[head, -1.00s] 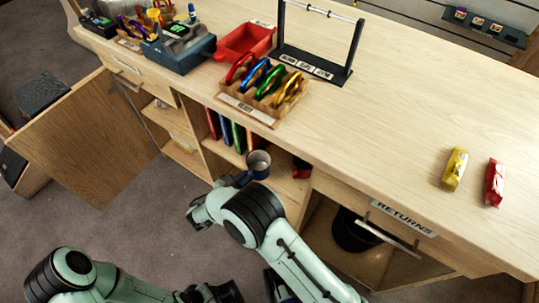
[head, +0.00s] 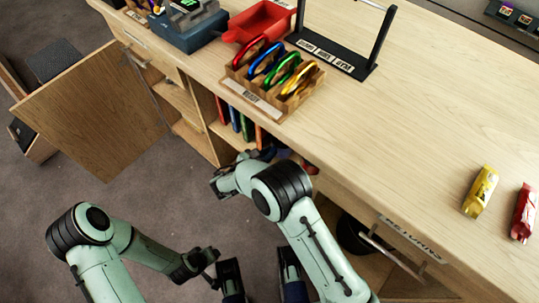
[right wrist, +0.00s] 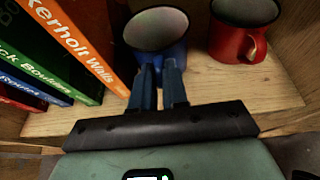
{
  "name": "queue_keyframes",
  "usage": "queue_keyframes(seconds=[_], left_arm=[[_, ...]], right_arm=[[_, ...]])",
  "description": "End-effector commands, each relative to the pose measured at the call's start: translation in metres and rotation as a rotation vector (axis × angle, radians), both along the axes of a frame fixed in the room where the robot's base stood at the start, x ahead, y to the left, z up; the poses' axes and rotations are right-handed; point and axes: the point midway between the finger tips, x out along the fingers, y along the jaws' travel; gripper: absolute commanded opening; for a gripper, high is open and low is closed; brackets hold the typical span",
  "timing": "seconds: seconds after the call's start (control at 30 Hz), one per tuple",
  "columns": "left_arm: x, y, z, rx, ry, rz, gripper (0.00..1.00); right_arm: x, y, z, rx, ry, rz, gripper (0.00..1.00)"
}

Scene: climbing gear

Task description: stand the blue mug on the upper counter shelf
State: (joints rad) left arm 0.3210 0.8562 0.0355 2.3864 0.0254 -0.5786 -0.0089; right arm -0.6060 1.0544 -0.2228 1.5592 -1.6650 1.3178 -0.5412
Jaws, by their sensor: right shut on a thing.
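The blue mug (right wrist: 158,52) is between the fingertips of my right gripper (right wrist: 160,68) in the right wrist view. The gripper is shut on it. The mug is upright or nearly so, inside the open counter, over or on a wooden shelf board (right wrist: 215,90); I cannot tell whether its base touches the board. In the head view the right gripper (head: 262,156) reaches into the counter opening, and the arm and counter top hide most of the mug. My left gripper (head: 262,282) is low in the head view, its dark fingers apart, with nothing between them.
A red mug (right wrist: 237,40) stands close right of the blue mug. Several books (right wrist: 75,45) stand to its left. The counter top (head: 400,130) overhangs the opening and holds a carabiner rack (head: 255,92). An open door (head: 95,120) stands at the left.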

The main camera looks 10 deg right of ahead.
Motion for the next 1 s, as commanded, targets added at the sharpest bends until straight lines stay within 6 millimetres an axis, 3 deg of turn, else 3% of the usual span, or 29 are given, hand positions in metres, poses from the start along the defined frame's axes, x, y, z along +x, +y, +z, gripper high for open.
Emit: queue_keyframes(seconds=[0.47, 0.5, 0.57, 0.6, 1.0], left_arm=[[0.0086, 0.0041, -0.0056, 0.011, -0.023, 0.008, 0.43], [0.0095, 0.0045, -0.0057, 0.012, -0.026, 0.009, 0.43], [0.0092, 0.0043, -0.0051, 0.012, -0.025, 0.009, 0.43], [0.0091, 0.0043, -0.0051, 0.011, -0.024, 0.009, 0.43], [0.0024, 0.0009, -0.0002, 0.003, -0.007, 0.002, 0.43]], right_arm=[[0.0009, 0.0006, -0.0081, -0.001, -0.003, 0.001, 0.0], [0.0007, 0.0007, -0.0089, 0.0, -0.002, 0.001, 0.17], [0.0006, 0.0006, -0.0083, 0.0, -0.002, 0.001, 0.36], [0.0006, 0.0006, -0.0082, 0.0, -0.002, 0.001, 0.39], [-0.0017, 0.0042, -0.0002, 0.0, -0.002, 0.003, 0.39]])
